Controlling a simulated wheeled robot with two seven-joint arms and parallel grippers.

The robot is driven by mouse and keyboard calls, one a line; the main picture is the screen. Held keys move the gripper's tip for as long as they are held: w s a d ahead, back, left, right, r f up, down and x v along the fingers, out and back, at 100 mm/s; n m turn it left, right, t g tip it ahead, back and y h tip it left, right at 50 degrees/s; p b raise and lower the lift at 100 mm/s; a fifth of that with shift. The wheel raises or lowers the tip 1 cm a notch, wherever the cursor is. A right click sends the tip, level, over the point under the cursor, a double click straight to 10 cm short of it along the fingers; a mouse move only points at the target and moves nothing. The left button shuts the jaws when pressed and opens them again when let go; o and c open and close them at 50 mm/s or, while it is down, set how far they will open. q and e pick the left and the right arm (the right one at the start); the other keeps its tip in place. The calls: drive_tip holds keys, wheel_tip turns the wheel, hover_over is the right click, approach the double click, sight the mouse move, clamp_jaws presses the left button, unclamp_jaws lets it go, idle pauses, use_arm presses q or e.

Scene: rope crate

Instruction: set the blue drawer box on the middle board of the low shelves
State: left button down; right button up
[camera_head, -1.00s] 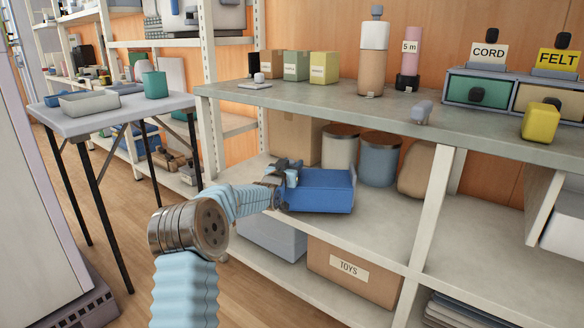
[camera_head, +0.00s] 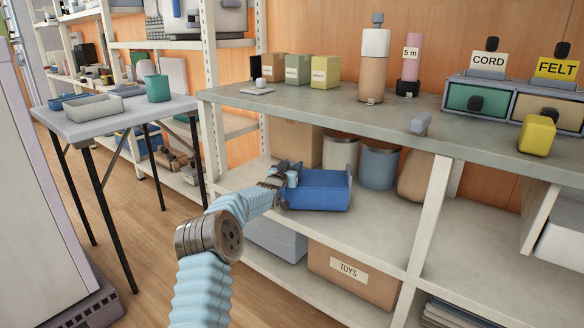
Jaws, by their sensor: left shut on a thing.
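The blue drawer box (camera_head: 318,190) is on the middle board (camera_head: 375,225) of the low shelves, near its left end. It looks level and appears to rest on the board; its underside is hidden. My left gripper (camera_head: 287,175) is shut on the box at its left side, with my arm reaching in from the lower left. My right gripper is not in view.
Two lidded canisters, one pale (camera_head: 340,152) and one blue (camera_head: 379,165), and a tan sack (camera_head: 415,176) stand behind the box. The grey top board (camera_head: 330,107) overhangs it. A TOYS box (camera_head: 352,274) is below. The board is clear to the front right.

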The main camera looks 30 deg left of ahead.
use_arm(q)
drive_tip(key=shift+f+b, duration=0.3)
drive_tip(key=shift+b, duration=0.1)
idle(0.3)
drive_tip(key=c, duration=0.6)
unclamp_jaws()
drive_tip(key=shift+o, duration=0.3)
drive_tip(key=shift+f, duration=0.2)
drive_tip(key=v, duration=1.3)
drive_tip(key=shift+s, duration=0.4)
drive_tip(key=shift+d, duration=0.1)
